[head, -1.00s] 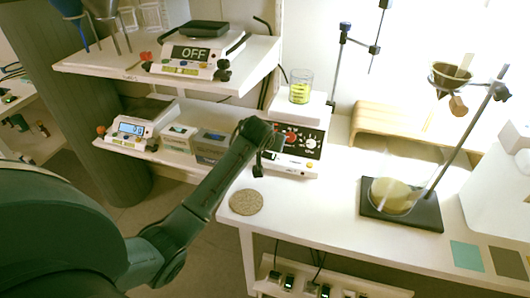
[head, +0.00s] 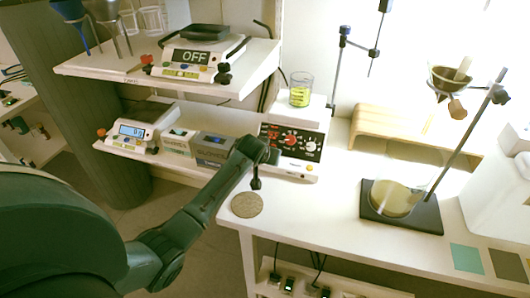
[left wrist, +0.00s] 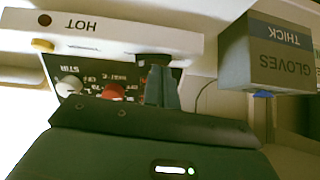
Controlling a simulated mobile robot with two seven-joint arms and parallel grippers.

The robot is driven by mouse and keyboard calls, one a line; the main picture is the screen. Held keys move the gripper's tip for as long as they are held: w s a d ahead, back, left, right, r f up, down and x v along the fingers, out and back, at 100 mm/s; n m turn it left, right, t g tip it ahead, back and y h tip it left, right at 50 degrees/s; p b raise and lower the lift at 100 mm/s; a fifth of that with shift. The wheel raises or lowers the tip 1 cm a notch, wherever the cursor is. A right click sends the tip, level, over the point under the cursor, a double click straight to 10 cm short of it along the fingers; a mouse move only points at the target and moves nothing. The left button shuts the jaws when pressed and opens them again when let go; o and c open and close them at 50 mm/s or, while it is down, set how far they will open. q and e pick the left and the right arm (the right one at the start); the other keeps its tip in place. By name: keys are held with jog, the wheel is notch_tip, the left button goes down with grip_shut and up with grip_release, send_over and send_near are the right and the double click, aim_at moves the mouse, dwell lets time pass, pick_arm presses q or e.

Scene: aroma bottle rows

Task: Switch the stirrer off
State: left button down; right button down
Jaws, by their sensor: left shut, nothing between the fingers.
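The stirrer (head: 284,142) stands at the left end of the bench, with a dark front panel, knobs and a white plate on top. A beaker of yellow liquid (head: 299,94) stands on it. My left gripper (head: 256,184) is shut and empty, pointing down just in front of the panel's left side, above the bench. In the left wrist view the stirrer appears upside down, with a red knob (left wrist: 113,92), a pale knob (left wrist: 69,86) and a strip marked HOT (left wrist: 110,30). There the shut fingers (left wrist: 155,62) overlap the panel's edge; contact cannot be told. My right gripper is not in view.
A box marked GLOVES THICK (left wrist: 284,60) is close by the gripper. A round cork mat (head: 247,204) lies below it. A balance reading OFF (head: 190,60) is on the upper shelf.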

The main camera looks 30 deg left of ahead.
pick_arm(q)
jog(key=shift+d+f, duration=0.1)
jog(key=shift+d, duration=0.05)
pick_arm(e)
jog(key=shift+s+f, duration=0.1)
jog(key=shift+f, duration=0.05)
pick_arm(q)
jog(key=shift+w+d+p, duration=0.2)
jog(key=shift+d+p, duration=0.2)
jog(key=shift+d, duration=0.35)
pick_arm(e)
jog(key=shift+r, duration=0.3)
pick_arm(q)
jog(key=shift+r, duration=0.2)
